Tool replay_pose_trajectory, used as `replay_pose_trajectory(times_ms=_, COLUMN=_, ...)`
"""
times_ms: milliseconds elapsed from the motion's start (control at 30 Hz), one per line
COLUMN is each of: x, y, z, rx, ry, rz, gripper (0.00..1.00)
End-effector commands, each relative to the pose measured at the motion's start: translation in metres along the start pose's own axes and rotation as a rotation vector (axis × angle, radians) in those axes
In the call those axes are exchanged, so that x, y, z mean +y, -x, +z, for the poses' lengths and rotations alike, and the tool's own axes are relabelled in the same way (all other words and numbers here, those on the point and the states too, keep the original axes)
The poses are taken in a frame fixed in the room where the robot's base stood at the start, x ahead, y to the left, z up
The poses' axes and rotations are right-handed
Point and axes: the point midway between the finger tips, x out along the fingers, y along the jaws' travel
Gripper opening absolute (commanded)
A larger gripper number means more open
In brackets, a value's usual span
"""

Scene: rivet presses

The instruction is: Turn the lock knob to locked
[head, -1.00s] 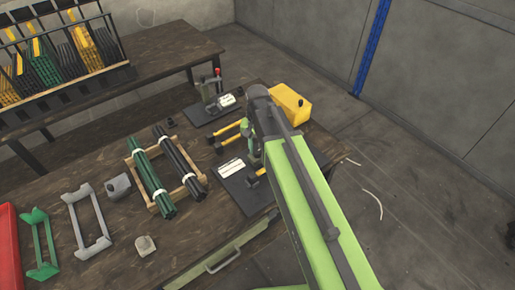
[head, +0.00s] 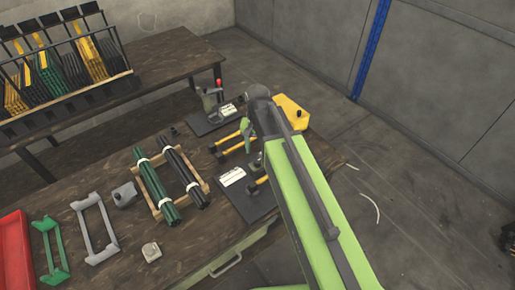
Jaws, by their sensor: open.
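Two rivet presses stand on the bench. The rear press (head: 207,126) has a black base plate, a white label and a red-tipped lever (head: 219,84). The front press (head: 250,204) has a black base, a white label (head: 232,177) and a yellow handle, and is partly covered by my arm. I cannot make out the lock knob or its setting for certain. My gripper (head: 247,133) shows as green parts below the dark wrist, open, between the two presses and near the yellow-handled tool (head: 228,143). My wrist hides part of this area.
A yellow box (head: 291,111) stands right of my wrist. Left on the bench are a wooden rack (head: 156,208) with green and black rod bundles, grey and green brackets (head: 50,250) and a red tray (head: 14,255). A second table (head: 165,62) with a parts rack stands behind.

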Motion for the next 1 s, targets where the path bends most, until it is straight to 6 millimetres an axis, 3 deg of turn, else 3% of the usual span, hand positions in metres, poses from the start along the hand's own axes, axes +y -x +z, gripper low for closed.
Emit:
replay_pose_trajectory(times_ms=33, x=0.0, y=0.024, z=0.0, rx=0.0, ry=0.0, rz=0.0, gripper=0.52)
replay_pose_trajectory(times_ms=433, x=0.0, y=0.107, z=0.0, rx=-0.001, ry=0.0, rz=0.0, gripper=0.52)
replay_pose_trajectory(times_ms=567, x=0.0, y=0.115, z=0.0, rx=-0.001, ry=0.0, rz=0.0, gripper=0.52)
replay_pose_trajectory(times_ms=1000, x=0.0, y=0.112, z=0.0, rx=-0.001, ry=0.0, rz=0.0, gripper=0.52)
